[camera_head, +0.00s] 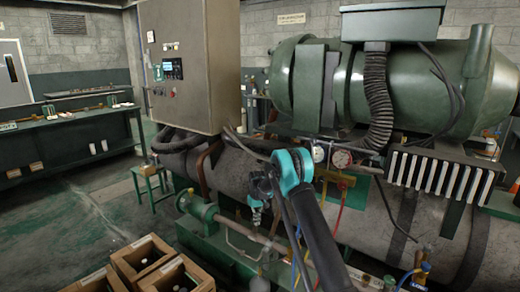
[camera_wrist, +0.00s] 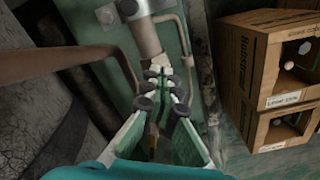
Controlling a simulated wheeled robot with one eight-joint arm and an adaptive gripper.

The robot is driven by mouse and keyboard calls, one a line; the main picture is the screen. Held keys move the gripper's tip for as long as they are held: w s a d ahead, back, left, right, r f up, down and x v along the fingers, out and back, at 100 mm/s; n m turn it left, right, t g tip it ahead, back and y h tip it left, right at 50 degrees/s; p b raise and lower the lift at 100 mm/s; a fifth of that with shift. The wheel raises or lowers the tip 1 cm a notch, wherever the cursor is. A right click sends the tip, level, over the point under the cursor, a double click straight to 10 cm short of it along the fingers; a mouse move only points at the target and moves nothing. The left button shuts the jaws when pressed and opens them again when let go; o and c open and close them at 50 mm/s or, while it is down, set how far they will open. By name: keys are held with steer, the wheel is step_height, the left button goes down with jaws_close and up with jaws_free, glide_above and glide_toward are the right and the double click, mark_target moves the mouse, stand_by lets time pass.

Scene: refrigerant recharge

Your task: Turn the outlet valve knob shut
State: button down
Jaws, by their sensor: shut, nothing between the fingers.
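My gripper (camera_head: 256,216) points down in front of the large grey tank, above the pipework, in the head view. In the wrist view, its fingers (camera_wrist: 160,70) are together and hold nothing. Their tips lie in line with the end of a thick grey pipe (camera_wrist: 146,38); whether they touch it I cannot tell. A green valve-like fitting (camera_head: 192,206) with a round end stands left of my gripper in the head view. I cannot make out the outlet valve knob for certain in either view; it may be hidden behind the gripper.
A brown bent pipe (camera_wrist: 60,62) runs close to the left of the fingers. A grey control cabinet (camera_head: 195,60) stands behind.

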step_height(320, 180, up, 6)
steer(key=shift+s+d, duration=0.2)
steer(key=shift+s, duration=0.15)
stand_by(0.5)
